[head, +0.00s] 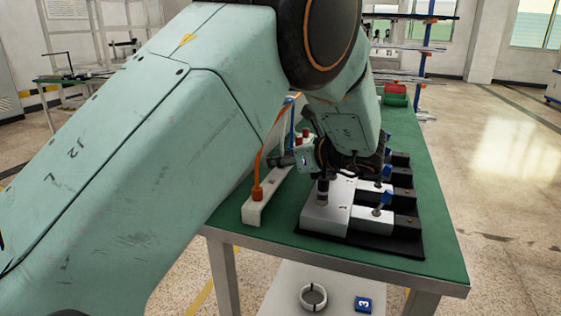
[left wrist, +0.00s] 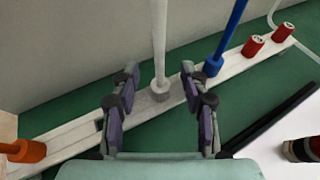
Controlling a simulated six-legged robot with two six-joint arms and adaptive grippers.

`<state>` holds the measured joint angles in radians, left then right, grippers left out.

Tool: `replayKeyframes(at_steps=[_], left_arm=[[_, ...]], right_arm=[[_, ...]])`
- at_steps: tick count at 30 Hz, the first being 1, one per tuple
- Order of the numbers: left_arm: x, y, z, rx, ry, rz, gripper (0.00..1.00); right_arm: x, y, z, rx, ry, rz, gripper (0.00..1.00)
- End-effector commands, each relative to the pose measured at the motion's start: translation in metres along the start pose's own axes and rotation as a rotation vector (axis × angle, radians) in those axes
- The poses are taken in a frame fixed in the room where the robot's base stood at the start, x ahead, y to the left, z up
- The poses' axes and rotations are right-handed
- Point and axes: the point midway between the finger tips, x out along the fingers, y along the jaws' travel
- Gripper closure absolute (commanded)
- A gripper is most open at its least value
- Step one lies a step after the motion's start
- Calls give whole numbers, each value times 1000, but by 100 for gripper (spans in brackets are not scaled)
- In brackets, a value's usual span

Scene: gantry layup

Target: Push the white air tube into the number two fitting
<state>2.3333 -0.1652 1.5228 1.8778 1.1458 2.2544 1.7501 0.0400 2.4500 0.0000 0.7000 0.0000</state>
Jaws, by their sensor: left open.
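The white air tube (left wrist: 159,40) stands upright in a pale rack (left wrist: 70,138) in the left wrist view, with a light grey collar at its base. My left gripper (left wrist: 160,92) is open, with one finger on each side of the tube near the collar. I cannot tell whether either finger touches it. A pale fitting block (head: 340,205) sits on a black base to the right. I cannot read which fitting is number two. My right gripper is out of view.
An orange tube (head: 257,175) and a blue tube (left wrist: 235,22) stand in the same rack, with two red caps (left wrist: 253,46) at its far end. Bare green table (head: 235,225) lies around the rack. A blue cube marked 3 (head: 363,304) is on the lower shelf.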

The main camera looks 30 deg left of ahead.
Motion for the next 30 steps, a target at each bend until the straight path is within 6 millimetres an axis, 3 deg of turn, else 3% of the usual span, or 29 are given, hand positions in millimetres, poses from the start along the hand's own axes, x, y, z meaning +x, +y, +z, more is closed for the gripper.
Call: replayKeyframes(at_steps=[16, 25, 30], left_arm=[[1, 0, 1, 0, 0, 0, 99], [1, 0, 4, -1, 0, 0, 100], [-9, -1, 28, -4, -1, -2, 100]], right_arm=[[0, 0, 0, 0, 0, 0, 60], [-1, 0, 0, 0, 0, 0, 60], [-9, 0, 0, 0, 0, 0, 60]])
